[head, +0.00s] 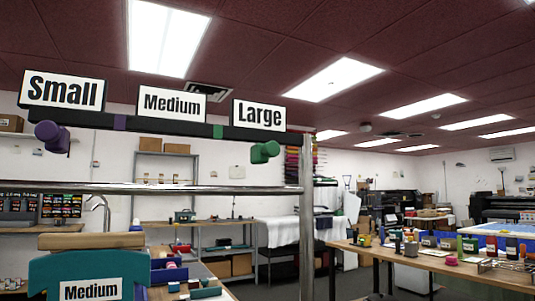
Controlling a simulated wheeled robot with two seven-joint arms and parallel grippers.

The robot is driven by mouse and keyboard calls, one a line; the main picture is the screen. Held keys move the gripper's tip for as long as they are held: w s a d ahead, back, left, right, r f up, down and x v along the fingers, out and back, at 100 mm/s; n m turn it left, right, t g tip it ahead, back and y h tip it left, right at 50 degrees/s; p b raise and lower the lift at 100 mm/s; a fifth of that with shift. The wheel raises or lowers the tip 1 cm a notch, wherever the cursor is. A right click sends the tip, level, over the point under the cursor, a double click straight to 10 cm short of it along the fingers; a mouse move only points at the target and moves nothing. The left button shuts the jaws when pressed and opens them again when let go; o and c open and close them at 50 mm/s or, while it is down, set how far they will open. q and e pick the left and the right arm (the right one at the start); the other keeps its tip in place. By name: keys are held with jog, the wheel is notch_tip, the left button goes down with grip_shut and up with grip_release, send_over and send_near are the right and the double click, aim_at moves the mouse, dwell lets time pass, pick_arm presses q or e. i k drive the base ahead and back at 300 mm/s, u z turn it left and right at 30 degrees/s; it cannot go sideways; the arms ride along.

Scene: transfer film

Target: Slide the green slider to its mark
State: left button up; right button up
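The green slider (265,151) is a green knob hanging at the lower edge of a dark horizontal rail (170,126), below the "Large" sign (259,115). A green mark (217,131) is a narrow band on the rail, to the left of the green slider and apart from it. A purple slider (52,138) is at the rail's left part, with a purple mark (119,122) to its right. Neither of my grippers shows in the head view.
A metal bar (180,188) runs below the rail to a metal post (306,220) on the right. A teal holder (88,272) with a "Medium" label stands at lower left. A wooden table (450,262) with jars and bottles is at right.

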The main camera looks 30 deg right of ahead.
aim_at(260, 153)
jog(key=u, duration=1)
jog(key=i, duration=0.75)
jog(key=z, duration=1.65)
